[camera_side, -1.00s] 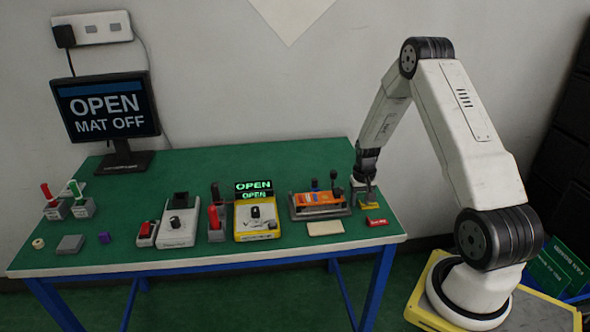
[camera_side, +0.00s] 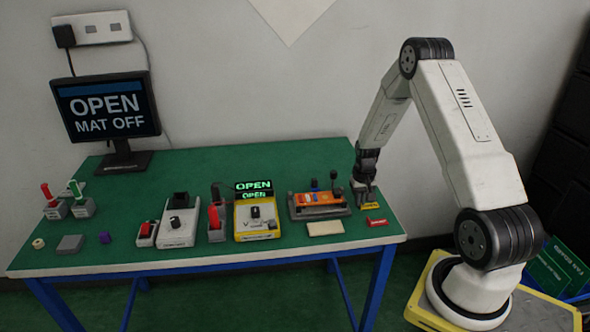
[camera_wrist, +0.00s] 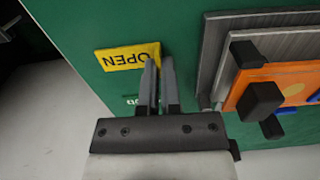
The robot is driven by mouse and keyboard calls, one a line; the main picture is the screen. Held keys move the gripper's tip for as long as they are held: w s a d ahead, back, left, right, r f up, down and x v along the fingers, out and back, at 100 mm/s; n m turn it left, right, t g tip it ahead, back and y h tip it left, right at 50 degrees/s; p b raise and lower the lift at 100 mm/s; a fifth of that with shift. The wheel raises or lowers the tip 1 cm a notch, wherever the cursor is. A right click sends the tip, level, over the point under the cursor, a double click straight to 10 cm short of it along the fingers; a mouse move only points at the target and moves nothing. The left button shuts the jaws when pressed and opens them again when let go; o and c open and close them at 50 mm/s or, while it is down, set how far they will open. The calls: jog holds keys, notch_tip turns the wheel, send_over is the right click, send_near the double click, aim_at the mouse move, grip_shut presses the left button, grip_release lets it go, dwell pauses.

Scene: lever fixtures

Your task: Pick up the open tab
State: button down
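The yellow open tab (camera_wrist: 128,57) shows in the wrist view with its lettering upside down, on the green table top. In the side view the yellow tab (camera_side: 370,205) is near the table's right end, below my gripper (camera_side: 367,190). In the wrist view my gripper's (camera_wrist: 158,60) two fingers point at the tab's right end, with a narrow gap between them. The left finger covers part of that end. I see nothing held between the fingers. Whether they touch the tab cannot be told.
An orange lever fixture (camera_side: 318,199) on a grey base stands left of the tab. A red tab (camera_side: 377,222) and a cream plate (camera_side: 325,229) lie in front. A yellow-based box (camera_side: 257,219) with a green OPEN display stands further left. A monitor (camera_side: 108,107) reads OPEN MAT OFF.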

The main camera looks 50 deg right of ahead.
jog(key=shift+r, duration=0.1)
jog(key=shift+r, duration=0.75)
jog(key=s+a+r, duration=0.8)
jog(key=s+r, duration=0.3)
jog(key=shift+s+r, duration=0.15)
jog(key=shift+s, duration=0.15)
dwell(0.4)
jog(key=w+a+n, duration=0.1)
jog(key=a+n, duration=0.1)
jog(key=a, duration=0.4)
jog(key=w+a+r+n, duration=0.1)
jog(key=w+a+n, duration=0.1)
jog(key=a, duration=0.4)
jog(key=shift+a+n, duration=0.3)
jog(key=shift+a, duration=0.05)
